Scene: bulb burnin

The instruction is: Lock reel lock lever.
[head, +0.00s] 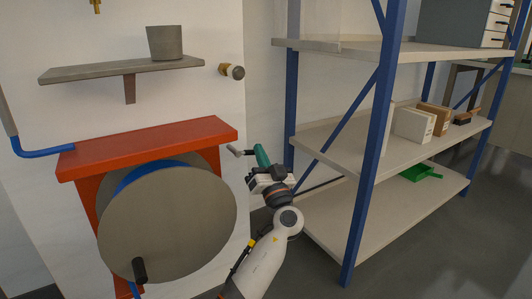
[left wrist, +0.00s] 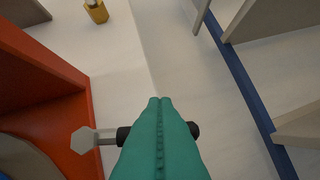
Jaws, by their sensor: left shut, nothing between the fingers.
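The reel (head: 165,225) has a large grey disc face with a black crank knob (head: 139,270) and hangs under a red frame (head: 150,145). A small grey lever (head: 235,150) shows just right of the frame. In the left wrist view, its pale many-sided end and rod (left wrist: 84,140) lie left of my fingers, beside the red frame (left wrist: 62,120). A black part shows on both sides of the fingers; they hide its middle. My left gripper (head: 261,152), with green fingers, is shut and empty close to the lever; contact cannot be told. My right gripper is out of view.
A blue-posted shelf unit (head: 372,150) stands close right of my left arm, holding boxes and a green dustpan (head: 420,172). A brass wall fitting (head: 232,71) and a wall shelf (head: 120,70) with a grey pot (head: 165,42) are above the reel.

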